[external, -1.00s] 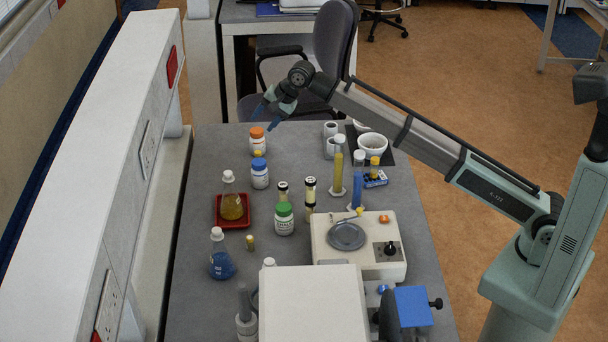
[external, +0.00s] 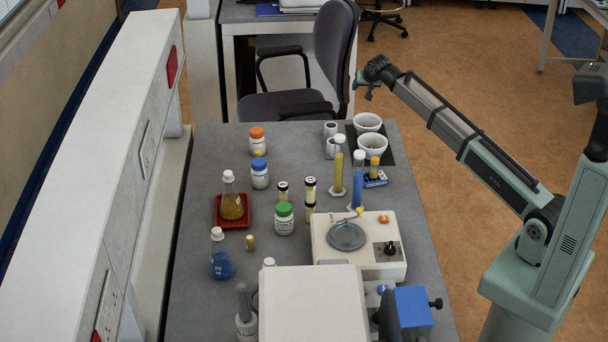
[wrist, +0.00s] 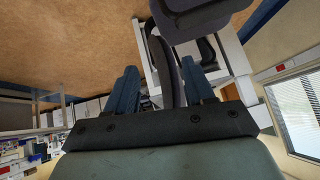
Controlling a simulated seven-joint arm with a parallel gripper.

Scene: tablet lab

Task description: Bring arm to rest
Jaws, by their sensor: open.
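My gripper (external: 368,90) is in the air above the far right end of the bench in the external view, beside the chair. In the wrist view its two blue fingers (wrist: 164,88) stand apart with nothing held between them. My arm reaches back and left from its base at the right, with the wrist raised well above the bench top. The bench (external: 200,160) carries bottles and equipment, and the gripper touches none of them.
An office chair (external: 330,60) stands behind the bench; it also shows in the wrist view (wrist: 205,15). Two white mortars (external: 368,122), glass cylinders (external: 339,165), a balance (external: 345,250) and several bottles stand on the bench.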

